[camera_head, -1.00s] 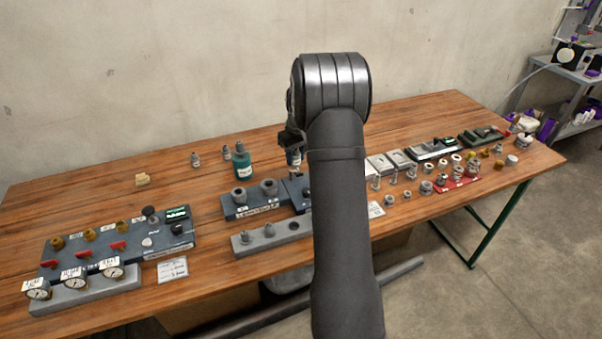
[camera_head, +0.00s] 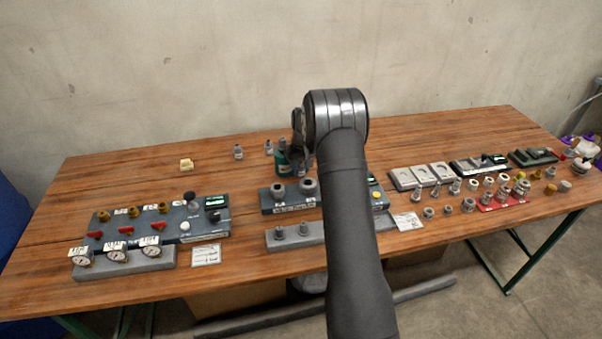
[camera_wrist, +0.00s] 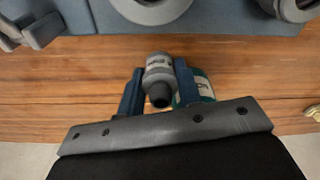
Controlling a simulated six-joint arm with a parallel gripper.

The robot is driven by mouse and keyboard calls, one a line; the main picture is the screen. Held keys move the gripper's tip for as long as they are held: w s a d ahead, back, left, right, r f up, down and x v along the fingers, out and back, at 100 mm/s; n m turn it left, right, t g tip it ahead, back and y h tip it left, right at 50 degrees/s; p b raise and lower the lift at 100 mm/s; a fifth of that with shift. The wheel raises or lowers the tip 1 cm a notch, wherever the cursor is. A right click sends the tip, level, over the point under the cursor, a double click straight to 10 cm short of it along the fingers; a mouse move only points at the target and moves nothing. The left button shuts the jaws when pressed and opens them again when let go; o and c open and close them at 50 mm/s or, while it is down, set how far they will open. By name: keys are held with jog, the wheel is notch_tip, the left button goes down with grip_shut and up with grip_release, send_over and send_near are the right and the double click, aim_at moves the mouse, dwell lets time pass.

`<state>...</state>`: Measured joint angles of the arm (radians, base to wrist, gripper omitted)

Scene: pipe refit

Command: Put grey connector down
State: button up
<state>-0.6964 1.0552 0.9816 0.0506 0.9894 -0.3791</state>
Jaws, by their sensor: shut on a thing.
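My gripper (camera_wrist: 158,88) is shut on the grey connector (camera_wrist: 158,72), which has a pale label band and a dark end toward the wrist camera. The held connector is hard to make out there. In the wrist view the connector is over bare wood or just above it; I cannot tell whether it touches.
A blue-grey block with two round grey fittings (camera_head: 267,206) stands in front of the gripper. A gauge panel (camera_head: 158,232) is at left, and several small fittings crowd the right. The back left wood is mostly clear.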

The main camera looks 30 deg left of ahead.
aim_at(302, 163)
jog(key=shift+f, duration=1.15)
jog(key=shift+f, duration=0.15)
jog(key=o, duration=1)
jog(key=shift+c, duration=0.2)
jog(key=r, duration=0.7)
jog(key=d+r, duration=0.1)
jog(key=r, duration=0.3)
jog(key=shift+s+d, duration=0.1)
jog(key=shift+s, duration=0.2)
jog(key=shift+r, duration=0.65)
jog(key=shift+c, duration=1.1)
